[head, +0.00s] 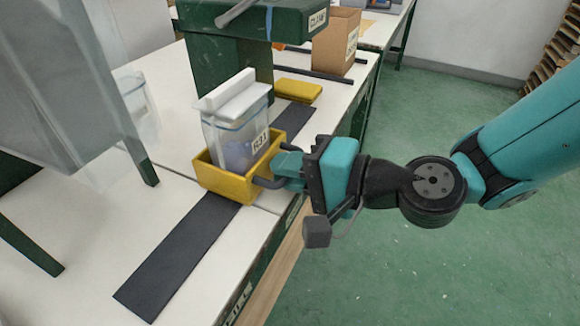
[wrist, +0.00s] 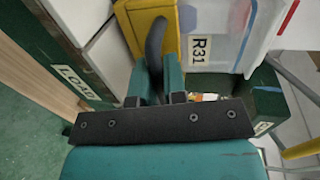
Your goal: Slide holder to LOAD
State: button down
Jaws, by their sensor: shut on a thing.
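The yellow holder (head: 228,184) sits on a dark strip (head: 180,255) on the white bench. A clear tub (head: 235,145) with a white lid and the label R31 stands upright in it. My gripper (head: 268,181) is shut on the dark handle on the holder's right side. In the wrist view the fingers (wrist: 153,82) close around this handle (wrist: 155,45), beside the yellow wall (wrist: 147,16). The LOAD label (wrist: 80,82) shows at the left of the wrist view, on the bench's green edge. In the head view a label (head: 238,303) on the front edge is too oblique to read.
The strip is bare on the near side of the holder. Behind it stand a green frame (head: 240,72), a yellow block (head: 298,91) and a cardboard box (head: 336,42). A grey translucent bin (head: 70,80) is close at the left.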

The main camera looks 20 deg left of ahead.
jog(key=c, duration=1.2)
grip_release()
jog(key=b+v, duration=0.9)
jog(key=v, duration=0.8)
jog(key=shift+s+d+r, duration=0.1)
jog(key=shift+s+d, duration=0.05)
jog(key=shift+d, duration=0.1)
